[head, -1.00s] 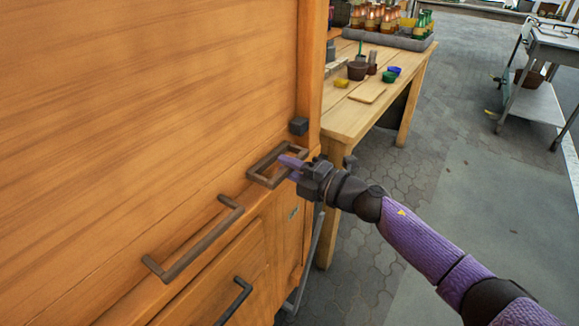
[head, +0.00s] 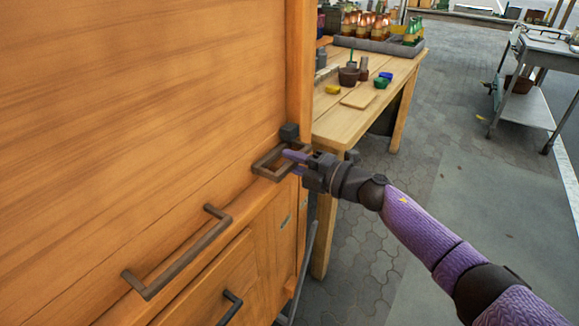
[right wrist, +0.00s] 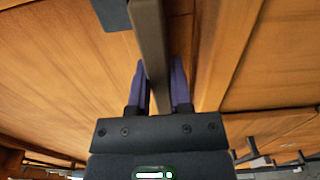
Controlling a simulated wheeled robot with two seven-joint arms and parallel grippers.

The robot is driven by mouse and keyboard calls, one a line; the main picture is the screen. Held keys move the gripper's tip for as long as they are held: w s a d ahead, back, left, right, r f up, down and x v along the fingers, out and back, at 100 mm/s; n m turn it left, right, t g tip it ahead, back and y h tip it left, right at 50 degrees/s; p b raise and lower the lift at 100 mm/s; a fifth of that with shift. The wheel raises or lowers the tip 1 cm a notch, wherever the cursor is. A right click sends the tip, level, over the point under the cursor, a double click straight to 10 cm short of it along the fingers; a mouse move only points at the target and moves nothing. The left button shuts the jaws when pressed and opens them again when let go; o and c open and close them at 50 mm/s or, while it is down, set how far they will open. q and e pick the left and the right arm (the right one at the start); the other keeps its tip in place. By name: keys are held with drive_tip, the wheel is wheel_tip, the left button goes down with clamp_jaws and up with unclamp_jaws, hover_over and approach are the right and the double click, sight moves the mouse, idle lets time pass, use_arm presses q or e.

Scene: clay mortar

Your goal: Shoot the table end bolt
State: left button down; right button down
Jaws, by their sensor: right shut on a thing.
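The table end bolt shows as a dark brown metal loop (head: 266,170) on the wooden front, near its right edge. A dark block (head: 289,132) sits just beyond its far end; I cannot tell whether they touch. My right gripper (head: 295,156) is shut on the bolt's bar. In the right wrist view the bar (right wrist: 148,40) runs between the two purple fingers (right wrist: 157,85), and the dark block (right wrist: 112,14) is close beside it at the top. Part of the loop is hidden behind the fingers. My left gripper is not in view.
A long bar handle (head: 180,255) and a smaller dark handle (head: 229,308) are nearer on the wooden front. A wooden table (head: 340,122) with pots and bottles stands behind. Paved floor (head: 440,170) is open at the right.

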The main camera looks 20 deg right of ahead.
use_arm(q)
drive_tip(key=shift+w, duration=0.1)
use_arm(e)
drive_tip(key=shift+d, duration=0.15)
drive_tip(key=c, duration=0.8)
unclamp_jaws()
drive_tip(key=shift+w, duration=0.1)
drive_tip(key=shift+o, duration=1.2)
drive_tip(key=shift+d, duration=0.1)
use_arm(q)
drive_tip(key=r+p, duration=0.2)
drive_tip(key=p, duration=0.1)
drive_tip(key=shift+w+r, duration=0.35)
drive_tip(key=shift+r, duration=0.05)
use_arm(e)
drive_tip(key=v, duration=1)
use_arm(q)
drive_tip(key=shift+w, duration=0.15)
